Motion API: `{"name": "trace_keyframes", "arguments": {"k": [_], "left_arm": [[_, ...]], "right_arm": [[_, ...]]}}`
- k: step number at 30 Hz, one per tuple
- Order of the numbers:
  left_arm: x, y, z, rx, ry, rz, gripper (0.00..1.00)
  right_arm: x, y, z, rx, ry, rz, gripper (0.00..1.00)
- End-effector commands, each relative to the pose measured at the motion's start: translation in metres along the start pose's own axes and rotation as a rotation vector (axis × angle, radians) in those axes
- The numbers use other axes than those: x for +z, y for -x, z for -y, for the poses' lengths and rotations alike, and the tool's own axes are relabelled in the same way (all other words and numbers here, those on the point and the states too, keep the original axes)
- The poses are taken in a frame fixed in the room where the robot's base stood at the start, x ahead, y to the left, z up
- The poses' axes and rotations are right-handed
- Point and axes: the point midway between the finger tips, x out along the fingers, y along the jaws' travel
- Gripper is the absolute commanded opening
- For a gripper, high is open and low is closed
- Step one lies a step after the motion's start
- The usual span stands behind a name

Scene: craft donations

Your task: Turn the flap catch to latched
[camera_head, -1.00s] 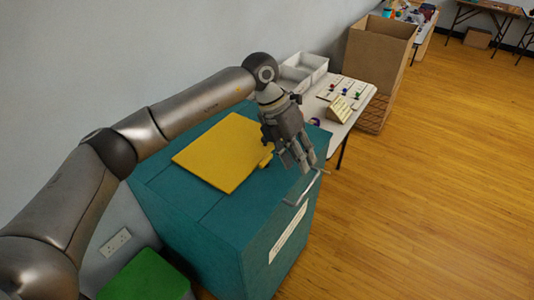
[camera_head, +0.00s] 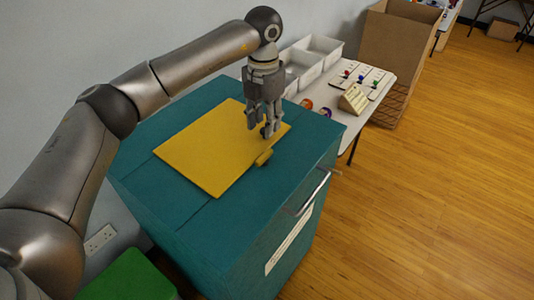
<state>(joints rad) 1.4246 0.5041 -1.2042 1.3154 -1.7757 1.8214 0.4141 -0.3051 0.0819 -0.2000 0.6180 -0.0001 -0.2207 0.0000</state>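The yellow flap (camera_head: 205,152) lies flat on top of the teal bin (camera_head: 235,225). A small yellow catch (camera_head: 264,158) sits at the flap's right-hand edge; its exact turn is hard to read at this size. My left gripper (camera_head: 261,130) points down over the flap's right part, just behind the catch. Its fingertips look apart with nothing held between them, and I cannot tell whether they touch the flap. The catch is clear of the fingers in this view. My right gripper is not in view.
A metal handle (camera_head: 313,194) sticks out from the bin's front. A white table (camera_head: 378,81) with trays (camera_head: 305,66) and small items stands behind right. A cardboard box (camera_head: 398,45) is beyond it. A green-topped box (camera_head: 128,277) is at lower left. Floor at right is clear.

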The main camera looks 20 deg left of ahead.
Motion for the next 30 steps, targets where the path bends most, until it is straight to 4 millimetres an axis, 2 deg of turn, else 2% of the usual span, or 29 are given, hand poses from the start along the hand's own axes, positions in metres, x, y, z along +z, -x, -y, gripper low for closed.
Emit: {"name": "trace_keyframes", "arguments": {"k": [7,15,19,24,30], "left_arm": [[-0.001,-0.023,0.0,-0.001,0.0,-0.004,0.36],[-0.001,-0.074,0.001,-0.002,0.0,-0.005,0.36],[0.0,-0.093,0.001,-0.002,0.001,-0.002,0.36],[0.0,-0.107,0.001,-0.001,-0.001,0.0,0.36],[0.0,-0.11,0.0,0.0,-0.001,0.001,0.36]], "right_arm": [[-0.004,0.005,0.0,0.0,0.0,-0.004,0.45],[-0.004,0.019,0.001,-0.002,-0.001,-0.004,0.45],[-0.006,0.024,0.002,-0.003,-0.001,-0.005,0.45],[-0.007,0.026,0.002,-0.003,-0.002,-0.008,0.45],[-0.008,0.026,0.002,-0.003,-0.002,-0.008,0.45]]}}
